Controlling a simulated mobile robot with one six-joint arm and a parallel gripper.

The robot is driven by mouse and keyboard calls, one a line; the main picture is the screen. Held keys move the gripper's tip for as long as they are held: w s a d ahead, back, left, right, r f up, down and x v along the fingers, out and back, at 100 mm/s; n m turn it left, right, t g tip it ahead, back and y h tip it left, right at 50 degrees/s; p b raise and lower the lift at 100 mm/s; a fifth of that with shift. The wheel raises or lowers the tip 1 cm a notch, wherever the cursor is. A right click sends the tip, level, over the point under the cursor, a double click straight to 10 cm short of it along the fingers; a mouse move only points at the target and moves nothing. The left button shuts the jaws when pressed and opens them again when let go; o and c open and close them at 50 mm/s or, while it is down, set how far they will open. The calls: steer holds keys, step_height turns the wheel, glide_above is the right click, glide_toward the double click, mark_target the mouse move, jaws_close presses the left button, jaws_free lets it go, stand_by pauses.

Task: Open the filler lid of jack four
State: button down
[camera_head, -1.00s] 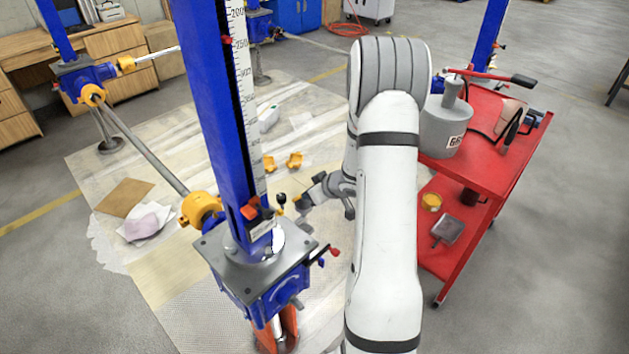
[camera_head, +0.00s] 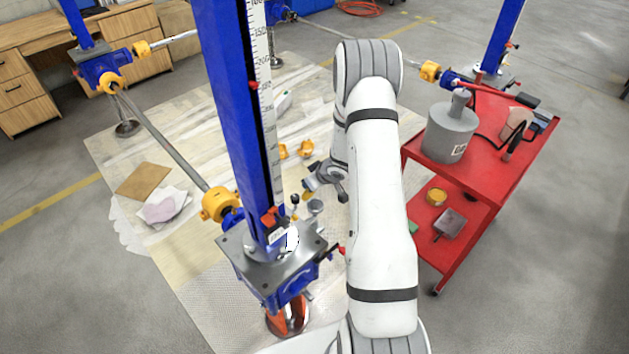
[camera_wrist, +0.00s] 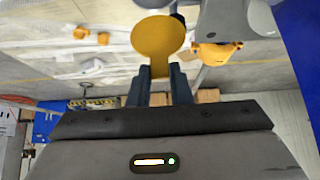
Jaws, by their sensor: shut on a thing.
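The near jack (camera_head: 262,262) has a blue column on a grey top plate over a blue body. I can read no jack number on it. My gripper (camera_head: 309,188) is just right of its column, above the plate's far corner. In the wrist view the dark fingers of my gripper (camera_wrist: 160,75) are shut on the narrow tab of a round yellow lid (camera_wrist: 158,36). The lid's broad face is towards the camera. In the head view a small grey round part (camera_head: 315,206) shows just below the fingers. I cannot tell whether it is the filler neck.
A red cart (camera_head: 415,155) with a grey can (camera_head: 450,130) stands right of my arm. A yellow coupling (camera_head: 220,204) and shaft run left from the jack. Yellow pieces (camera_head: 305,148) and a brown sheet (camera_head: 143,181) lie on the pale floor covering.

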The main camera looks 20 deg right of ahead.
steer(key=shift+w+a+r+p, duration=0.15)
steer(key=shift+w+a+p, duration=0.05)
steer(key=shift+w, duration=0.25)
steer(key=shift+w+a+r+p, duration=0.1)
steer(key=shift+w+a+p, duration=0.05)
steer(key=shift+w, duration=0.25)
steer(key=c, duration=1.3)
jaws_free()
steer(key=shift+f, duration=0.15)
steer(key=shift+s, duration=0.1)
steer(key=v, duration=0.7)
steer(key=shift+s+d+r, duration=0.1)
steer(key=shift+s+r, duration=0.1)
steer(key=shift+r, duration=0.1)
